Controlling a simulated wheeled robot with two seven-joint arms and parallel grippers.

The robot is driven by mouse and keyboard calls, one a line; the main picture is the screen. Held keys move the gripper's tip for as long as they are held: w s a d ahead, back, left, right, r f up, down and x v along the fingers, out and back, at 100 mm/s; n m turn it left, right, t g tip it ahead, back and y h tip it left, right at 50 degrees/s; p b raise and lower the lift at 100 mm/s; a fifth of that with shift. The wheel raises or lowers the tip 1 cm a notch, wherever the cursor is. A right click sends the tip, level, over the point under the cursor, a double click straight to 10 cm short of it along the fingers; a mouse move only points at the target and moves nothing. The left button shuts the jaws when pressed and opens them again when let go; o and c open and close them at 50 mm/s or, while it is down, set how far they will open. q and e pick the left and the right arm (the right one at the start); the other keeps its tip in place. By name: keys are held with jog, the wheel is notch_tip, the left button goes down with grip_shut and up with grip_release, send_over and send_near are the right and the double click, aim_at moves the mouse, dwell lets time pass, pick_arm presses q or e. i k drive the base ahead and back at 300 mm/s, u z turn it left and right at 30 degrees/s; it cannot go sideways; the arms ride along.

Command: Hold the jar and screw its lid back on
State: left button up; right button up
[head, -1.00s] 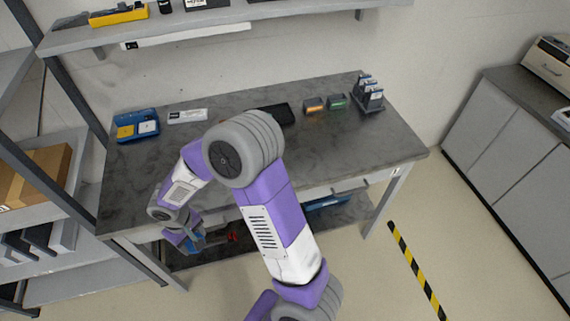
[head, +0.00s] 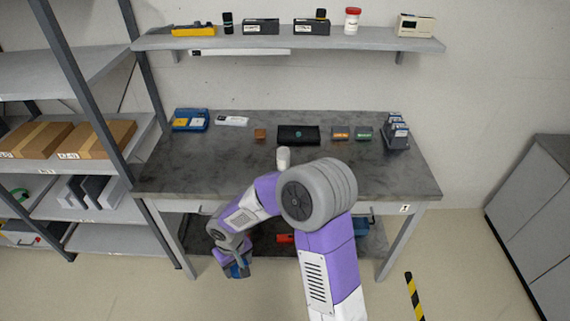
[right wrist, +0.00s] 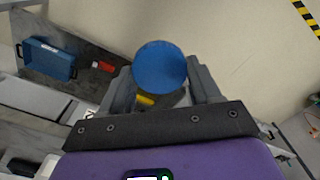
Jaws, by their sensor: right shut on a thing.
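A round blue lid (right wrist: 160,66) sits between the fingers of my right gripper (right wrist: 162,88), which is shut on it. In the head view this gripper (head: 237,267) hangs low in front of the table's front edge, with a bit of blue showing at it. I cannot tell what lies beneath the lid. A pale upright cylinder (head: 284,157), which looks like the jar, stands on the table just behind my right arm; its lower part is partly hidden. My left gripper is not in view.
The grey table (head: 330,175) holds a blue tray (head: 190,120), a black case (head: 298,135), small boxes and a rack (head: 397,133) along its back. A lower shelf holds a blue bin (right wrist: 48,60) and a red item (right wrist: 103,66). The table's front left is clear.

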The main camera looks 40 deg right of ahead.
aim_at(283, 152)
jog(key=z, duration=1.4)
jog(key=i, duration=0.15)
jog(key=u, duration=0.05)
